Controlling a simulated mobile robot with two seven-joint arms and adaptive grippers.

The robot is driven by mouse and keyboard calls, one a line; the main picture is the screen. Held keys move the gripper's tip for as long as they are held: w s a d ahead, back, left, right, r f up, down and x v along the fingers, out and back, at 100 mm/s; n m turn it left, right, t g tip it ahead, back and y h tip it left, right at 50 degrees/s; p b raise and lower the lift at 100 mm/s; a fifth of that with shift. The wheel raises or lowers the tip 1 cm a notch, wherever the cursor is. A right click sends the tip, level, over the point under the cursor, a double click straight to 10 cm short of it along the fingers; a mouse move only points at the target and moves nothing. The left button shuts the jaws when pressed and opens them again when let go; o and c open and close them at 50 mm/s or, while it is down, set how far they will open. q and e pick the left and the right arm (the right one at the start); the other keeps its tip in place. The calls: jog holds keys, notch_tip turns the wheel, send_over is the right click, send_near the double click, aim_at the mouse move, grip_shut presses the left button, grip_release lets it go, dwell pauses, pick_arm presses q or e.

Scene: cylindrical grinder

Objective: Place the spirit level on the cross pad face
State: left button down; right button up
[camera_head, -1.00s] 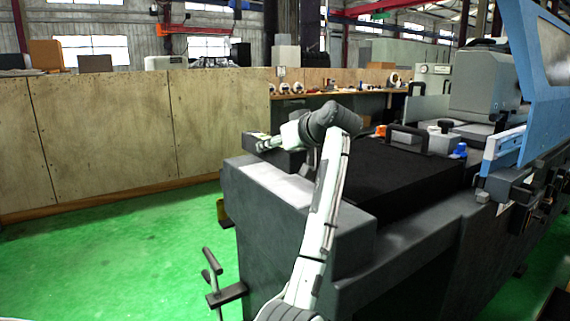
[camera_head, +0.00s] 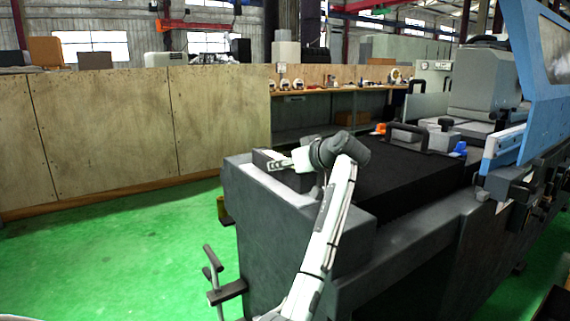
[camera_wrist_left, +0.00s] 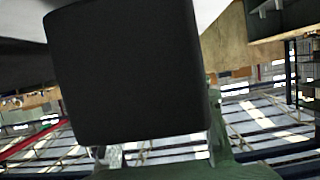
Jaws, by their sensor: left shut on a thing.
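My left gripper (camera_head: 276,163) is shut on a dark block, which I take to be the spirit level (camera_head: 297,182). The block is over the near left end of the grinder, partly hidden by the gripper. In the left wrist view the level (camera_wrist_left: 125,75) shows as a large black square face close to the camera, with a greenish gripper part (camera_wrist_left: 218,130) beside it. The grinder's grey end block (camera_head: 270,215) is below the level. I cannot tell whether they touch, nor pick out the cross pad face with certainty. My right gripper is not in view.
The grinder's black cover (camera_head: 400,180) is right of my arm. A lever (camera_head: 212,262) sticks out at the front left. Green floor (camera_head: 110,265) is clear at left, before wooden panels (camera_head: 120,130).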

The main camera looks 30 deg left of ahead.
aim_at(302, 183)
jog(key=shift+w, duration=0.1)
pick_arm(q)
jog(key=c, duration=1.2)
grip_release()
jog(key=shift+f, duration=0.1)
jog(key=o, duration=0.3)
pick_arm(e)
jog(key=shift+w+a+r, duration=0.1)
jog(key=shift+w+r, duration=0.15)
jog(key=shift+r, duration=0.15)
pick_arm(q)
jog(key=shift+o, duration=0.2)
